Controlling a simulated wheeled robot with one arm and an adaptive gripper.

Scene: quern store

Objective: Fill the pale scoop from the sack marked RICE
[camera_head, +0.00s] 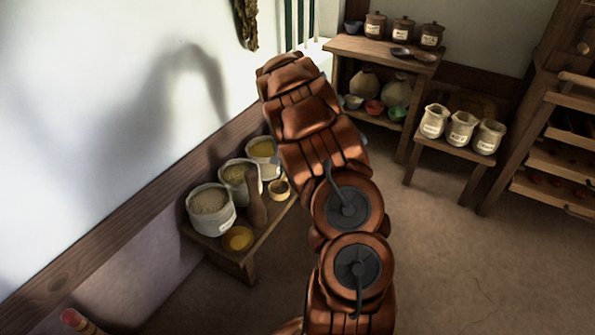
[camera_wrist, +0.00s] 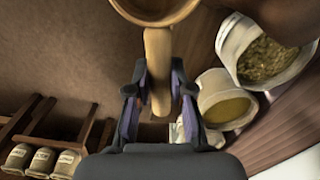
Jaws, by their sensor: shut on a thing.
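My gripper (camera_wrist: 158,90) is shut on the light wooden handle of the pale scoop (camera_wrist: 157,50), whose round bowl is cut off by the top edge of the wrist view. In the head view the scoop's bowl (camera_head: 280,188) shows just left of my arm, over or beside the low bench; my arm hides the gripper there. Three pale sacks stand on the bench: a front one with grey-brown grain (camera_head: 210,205), a middle one with yellowish grain (camera_head: 235,174) and a far one with yellow contents (camera_head: 262,148). I cannot read the sack labels. What the scoop holds is hidden.
Labelled jugs (camera_head: 461,130) stand on a stool. Shelves with pots are behind and right. The floor at right is clear.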

